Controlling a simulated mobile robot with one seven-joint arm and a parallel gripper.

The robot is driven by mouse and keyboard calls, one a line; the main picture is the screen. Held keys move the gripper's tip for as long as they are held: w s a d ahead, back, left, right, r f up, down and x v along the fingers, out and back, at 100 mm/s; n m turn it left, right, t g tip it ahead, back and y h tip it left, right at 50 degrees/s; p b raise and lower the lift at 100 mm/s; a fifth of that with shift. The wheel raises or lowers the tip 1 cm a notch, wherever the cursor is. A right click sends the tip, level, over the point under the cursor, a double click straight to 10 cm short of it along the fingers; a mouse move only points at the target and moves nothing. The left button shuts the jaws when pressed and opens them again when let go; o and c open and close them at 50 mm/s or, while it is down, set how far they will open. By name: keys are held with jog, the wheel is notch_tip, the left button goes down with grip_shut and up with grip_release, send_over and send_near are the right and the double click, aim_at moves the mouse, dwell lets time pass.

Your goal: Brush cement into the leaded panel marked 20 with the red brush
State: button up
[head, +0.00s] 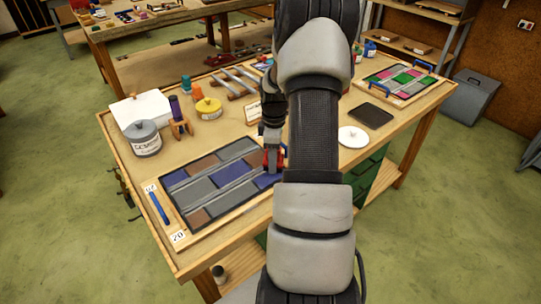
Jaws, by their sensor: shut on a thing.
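The leaded panel (207,187) lies flat on the front left of the workbench, with grey, blue and brown panes between dark lines. A white tag reading 20 (178,237) sits at its lower left corner. My gripper (272,148) points down over the panel's right end and is shut on the red brush (272,160). The brush is at or just above the panes; I cannot tell if its bristles touch. My arm hides the panel's far right side. A grey tin with dark lettering, seemingly CEMENT (146,140), stands behind the panel at the left.
A blue bar (158,207) lies left of the panel. Right of my arm are a white lid (352,137), a dark pad (371,115) and a second coloured panel (400,80).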

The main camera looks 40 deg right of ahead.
jog(key=shift+s, duration=0.55)
jog(key=shift+s, duration=0.1)
jog(key=shift+s, duration=1.45)
jog(key=shift+r+p, duration=2.4)
jog(key=shift+r, duration=0.65)
